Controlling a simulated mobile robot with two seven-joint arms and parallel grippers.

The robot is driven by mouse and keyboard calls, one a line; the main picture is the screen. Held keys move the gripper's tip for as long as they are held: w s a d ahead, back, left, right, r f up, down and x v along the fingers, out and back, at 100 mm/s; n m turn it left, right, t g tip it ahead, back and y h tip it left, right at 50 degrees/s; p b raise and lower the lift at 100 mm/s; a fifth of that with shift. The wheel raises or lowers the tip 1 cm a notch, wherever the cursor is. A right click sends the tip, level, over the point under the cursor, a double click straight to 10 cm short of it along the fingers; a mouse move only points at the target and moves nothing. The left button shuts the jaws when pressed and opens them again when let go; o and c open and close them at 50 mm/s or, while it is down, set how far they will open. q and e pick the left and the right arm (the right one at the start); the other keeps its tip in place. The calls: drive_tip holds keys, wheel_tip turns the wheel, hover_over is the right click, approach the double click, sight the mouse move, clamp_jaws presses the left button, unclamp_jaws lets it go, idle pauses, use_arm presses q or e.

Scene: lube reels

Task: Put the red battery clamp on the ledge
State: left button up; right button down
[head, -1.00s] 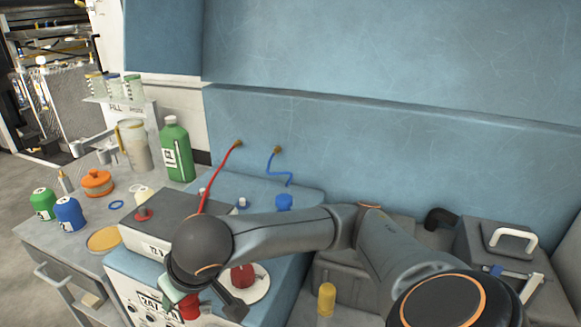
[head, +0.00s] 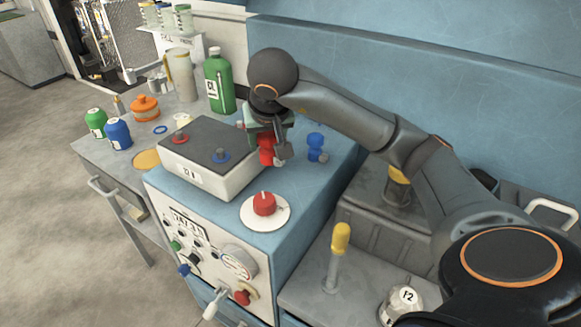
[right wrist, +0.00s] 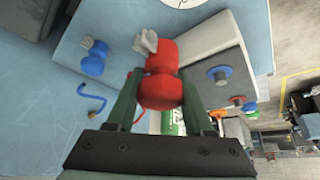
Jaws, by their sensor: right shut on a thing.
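The red battery clamp (head: 267,150) is between the fingers of my right gripper (head: 268,138), which is shut on it. In the right wrist view the red clamp (right wrist: 162,78) sits between the two green fingers (right wrist: 160,105), its grey jaw pointing away. It is over the blue top (head: 325,185) of the cabinet, right of the battery; whether it touches that ledge-like surface I cannot tell. The blue clamp (head: 316,146) stands on the blue top to its right. The battery (head: 195,172) has a red and a blue terminal. My left gripper is not in view.
A red knob (head: 264,204) on a white dial is at the front of the blue top. A green bottle (head: 219,82) stands behind the battery. Yellow-capped tools (head: 340,240) are at the lower right. Free blue surface lies between knob and blue clamp.

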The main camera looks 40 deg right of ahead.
drive_tip(key=d+f, duration=0.4)
drive_tip(key=f, duration=0.1)
drive_tip(key=shift+s+d+b, duration=0.25)
drive_tip(key=shift+s+b, duration=0.05)
drive_tip(key=shift+b, duration=0.1)
drive_tip(key=shift+d+f, duration=0.35)
drive_tip(key=shift+f, duration=0.05)
drive_tip(key=shift+d+f, duration=0.2)
drive_tip(key=shift+f, duration=1.55)
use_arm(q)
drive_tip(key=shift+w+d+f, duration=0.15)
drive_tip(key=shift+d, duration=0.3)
use_arm(e)
drive_tip(key=shift+f+b, duration=0.2)
drive_tip(key=shift+b, duration=0.15)
drive_tip(key=shift+c, duration=1.4)
unclamp_jaws()
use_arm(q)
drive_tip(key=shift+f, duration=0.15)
